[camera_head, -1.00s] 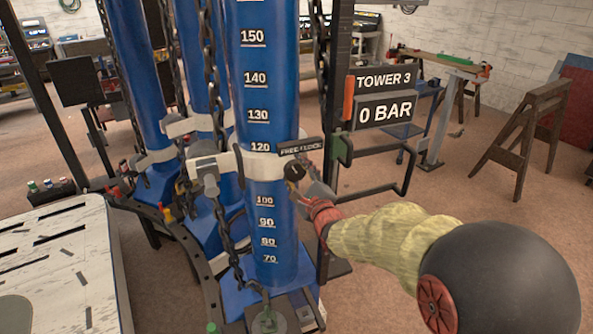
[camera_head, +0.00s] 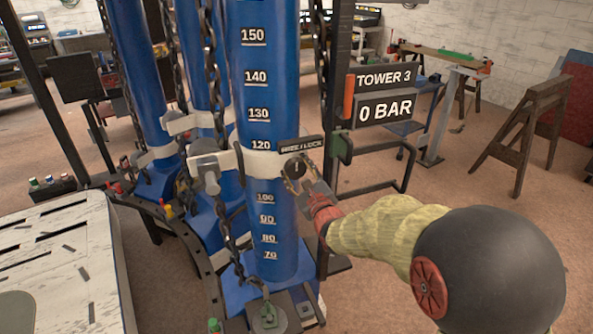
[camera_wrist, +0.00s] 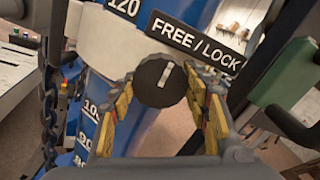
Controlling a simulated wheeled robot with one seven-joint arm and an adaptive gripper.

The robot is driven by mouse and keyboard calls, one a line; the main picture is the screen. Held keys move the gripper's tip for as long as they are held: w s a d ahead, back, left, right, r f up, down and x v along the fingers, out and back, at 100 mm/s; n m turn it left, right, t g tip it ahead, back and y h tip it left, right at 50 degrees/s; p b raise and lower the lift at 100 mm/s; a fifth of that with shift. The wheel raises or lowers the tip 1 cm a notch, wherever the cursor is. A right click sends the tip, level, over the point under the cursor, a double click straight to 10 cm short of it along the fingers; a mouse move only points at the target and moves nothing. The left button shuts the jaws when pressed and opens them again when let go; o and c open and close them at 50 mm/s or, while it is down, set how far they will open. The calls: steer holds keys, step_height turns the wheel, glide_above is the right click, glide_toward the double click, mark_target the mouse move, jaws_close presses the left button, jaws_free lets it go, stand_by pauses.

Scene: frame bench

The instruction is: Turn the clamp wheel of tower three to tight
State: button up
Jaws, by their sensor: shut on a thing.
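The tower three column (camera_head: 265,110) is a tall blue cylinder with a white number scale. A white collar (camera_head: 262,164) wraps it just below the 120 mark. The clamp wheel (camera_wrist: 158,82) is a round black knob on the collar, under a black FREE / LOCK label (camera_wrist: 196,44). Its white mark points up and slightly right in the wrist view. My gripper (camera_head: 304,180) is at the front right of the collar. In the wrist view its yellow-padded fingers (camera_wrist: 165,90) stand either side of the wheel, shut on it.
A sign (camera_head: 385,92) reads TOWER 3 and 0 BAR. A dark post and a green bracket (camera_head: 343,148) with a bent black bar stand right of the column. Chains (camera_head: 222,215) hang at its left, before other blue columns. A pale slotted table (camera_head: 60,265) is at lower left.

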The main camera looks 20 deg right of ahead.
steer(key=shift+f, duration=0.15)
steer(key=o, duration=1.2)
steer(key=shift+c, duration=0.2)
steer(key=shift+s, duration=0.1)
steer(key=s+d, duration=0.1)
steer(key=s, duration=1)
steer(key=shift+s, duration=0.4)
steer(key=shift+d, duration=0.1)
